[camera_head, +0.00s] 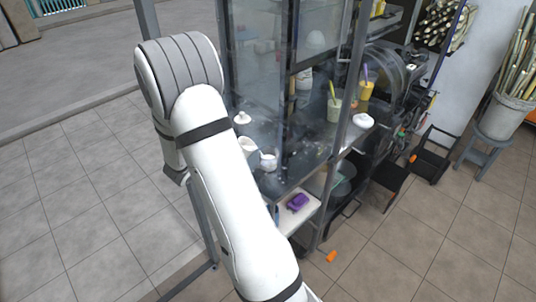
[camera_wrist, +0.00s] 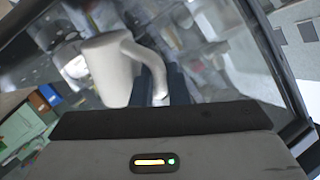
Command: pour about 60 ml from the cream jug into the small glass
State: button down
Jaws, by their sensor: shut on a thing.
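A white jug with a curved handle, the cream jug (camera_wrist: 110,70), fills the upper left of the wrist view. My gripper (camera_wrist: 172,86) is shut on its handle; the dark fingers show behind and beside the handle. The jug's contents and any stream are not visible. In the head view my arm hides the gripper. A white vessel (camera_head: 248,146) shows just right of my arm, perhaps the held jug. I cannot make out the small glass with certainty in either view.
A small white cup (camera_head: 268,161) and a white lidded pot (camera_head: 242,118) are close to my arm by the glass-panelled stall. Dark metal posts (camera_head: 338,120) stand nearby.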

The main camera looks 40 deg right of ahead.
jog(key=w+a+f+n+h+b, duration=0.1)
jog(key=a+f+n, duration=0.1)
jog(key=shift+w+a+f+h+b, duration=0.3)
jog(key=shift+w+f+h+b, duration=0.05)
jog(key=shift+w+h+b, duration=0.05)
dwell(1.6)
jog(key=f+n+b, duration=0.1)
jog(key=w+a+f+h+b, duration=0.1)
jog(key=a+f+n+h+b, duration=0.1)
jog(key=shift+w+a+f+n, duration=0.15)
jog(key=shift+w+f+n, duration=0.05)
jog(key=shift+w+n, duration=0.15)
dwell(0.9)
